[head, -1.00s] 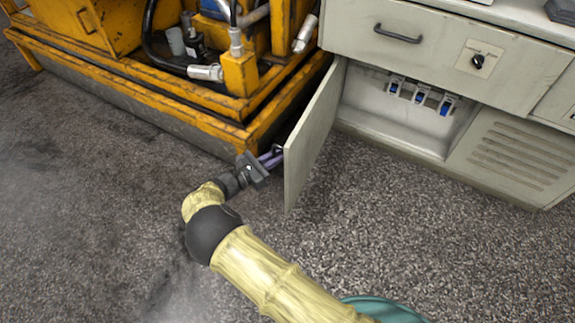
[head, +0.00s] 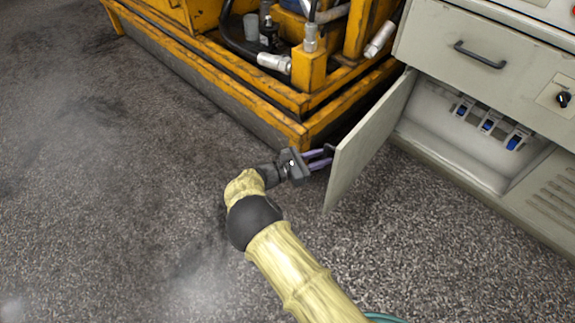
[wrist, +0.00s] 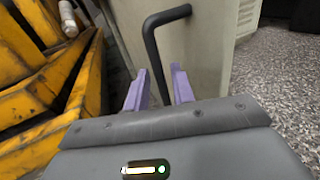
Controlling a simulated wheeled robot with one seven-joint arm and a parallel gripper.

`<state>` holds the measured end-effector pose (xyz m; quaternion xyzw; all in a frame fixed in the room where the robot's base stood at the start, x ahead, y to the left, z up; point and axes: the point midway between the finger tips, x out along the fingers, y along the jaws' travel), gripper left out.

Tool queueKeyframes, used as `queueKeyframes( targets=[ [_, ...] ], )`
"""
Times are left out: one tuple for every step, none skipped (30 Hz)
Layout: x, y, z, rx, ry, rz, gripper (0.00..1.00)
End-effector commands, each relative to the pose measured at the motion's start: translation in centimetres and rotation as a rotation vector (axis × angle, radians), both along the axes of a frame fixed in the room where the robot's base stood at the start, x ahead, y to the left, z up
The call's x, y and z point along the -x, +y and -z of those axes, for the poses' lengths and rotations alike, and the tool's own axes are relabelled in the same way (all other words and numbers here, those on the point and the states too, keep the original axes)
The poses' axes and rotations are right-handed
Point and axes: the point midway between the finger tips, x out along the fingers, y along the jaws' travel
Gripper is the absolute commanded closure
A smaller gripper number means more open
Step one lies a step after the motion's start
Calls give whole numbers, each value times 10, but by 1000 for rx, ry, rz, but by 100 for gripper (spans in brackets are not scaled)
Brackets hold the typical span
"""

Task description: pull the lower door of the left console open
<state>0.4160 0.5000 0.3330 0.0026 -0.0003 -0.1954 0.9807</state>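The lower door (head: 368,143) of the grey console (head: 455,92) stands wide open, swung out toward the yellow machine. Its inner face shows in the head view, and its outer face (wrist: 205,50) fills the middle of the wrist view. A dark bar handle (wrist: 153,45) is on that outer face. My gripper (head: 326,158) is at the outer side of the door, close to the handle. Its two purple fingers (wrist: 158,85) are apart, with a gap between them. In the wrist view the handle's lower end drops between or just beyond the fingertips; whether they touch it is unclear.
A yellow machine frame (head: 305,118) with hoses stands left of the door, close to my gripper. Inside the open compartment are several blue-and-white fittings (head: 488,126). A closed drawer with a handle (head: 480,55) is above. The gravelly floor (head: 120,190) is clear at left.

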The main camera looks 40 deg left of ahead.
Motion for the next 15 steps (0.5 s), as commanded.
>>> queueKeyframes(
  targets=[
    [8, 3, -3, 1, 0, -2, 75],
    [12, 5, -3, 1, 1, -2, 75],
    [19, 8, -4, 0, 1, -3, 75],
    [24, 10, -4, 0, 0, -3, 75],
    [30, 13, -4, 0, 0, -4, 75],
    [37, 16, -4, 0, 1, -3, 75],
    [43, 18, -4, -1, 2, -2, 75],
    [48, 20, -3, -1, 2, -3, 75],
    [56, 23, -3, 1, 1, -3, 75],
    [62, 26, -3, 0, 1, -4, 75],
    [67, 28, -3, 0, 1, -3, 75],
    [74, 31, -3, -2, 1, -2, 75],
    [80, 33, -2, 0, 1, -3, 75],
    [86, 36, -2, 0, 1, -3, 75],
    [93, 39, -2, -1, 2, -4, 75]
  ],
)
